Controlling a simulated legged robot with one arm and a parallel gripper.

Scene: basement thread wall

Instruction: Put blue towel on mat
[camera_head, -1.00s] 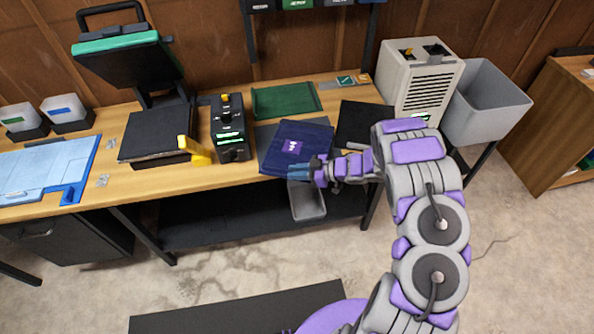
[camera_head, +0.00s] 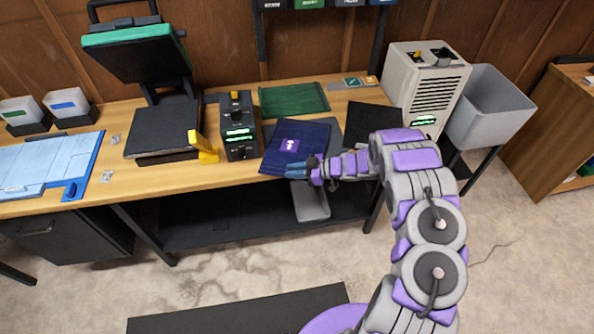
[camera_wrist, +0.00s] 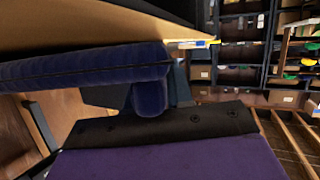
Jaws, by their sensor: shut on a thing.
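The blue towel (camera_head: 297,140) is dark navy, folded, with a purple label, and lies at the front edge of the wooden bench. My gripper (camera_head: 299,170) reaches in from the right and is shut on the towel's front edge. In the wrist view the towel (camera_wrist: 80,70) shows as a thick folded edge running into the jaws of my gripper (camera_wrist: 150,92). A dark grey mat (camera_head: 336,131) shows along the towel's right side; the rest of it is hidden under the towel. I cannot tell whether the towel touches it everywhere.
A black control box (camera_head: 238,128) stands close left of the towel. A green mat (camera_head: 294,99) lies behind it and a black mat (camera_head: 368,121) to the right. A heat press (camera_head: 163,128) stands further left. A grey bin (camera_head: 311,201) is below the bench edge.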

